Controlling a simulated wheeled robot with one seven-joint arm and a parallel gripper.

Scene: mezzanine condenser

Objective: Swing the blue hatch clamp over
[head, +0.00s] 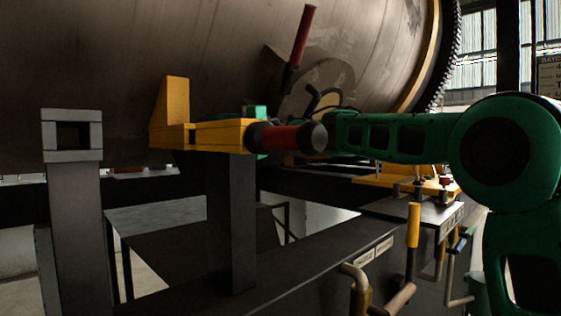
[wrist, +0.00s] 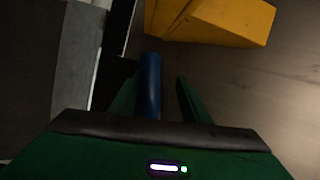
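The blue bar-shaped handle (wrist: 150,85) shows in the wrist view, between the two green fingers of my gripper (wrist: 155,95). It lies close to the left finger, with a dark gap to the right finger. A yellow block (wrist: 225,20) is just beyond it. In the head view, green parts of my gripper (head: 257,112) show behind a yellow clamp body (head: 222,135) with a red, dark-ended handle (head: 285,138). The blue handle is hidden in the head view. Whether the two yellow parts are the same piece, I cannot tell.
A large grey-brown drum (head: 180,50) fills the background. A second red lever (head: 303,38) stands above my gripper. A grey post with a square socket (head: 72,135) stands at left. Pipes and a yellow-handled lever (head: 413,225) stand at lower right.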

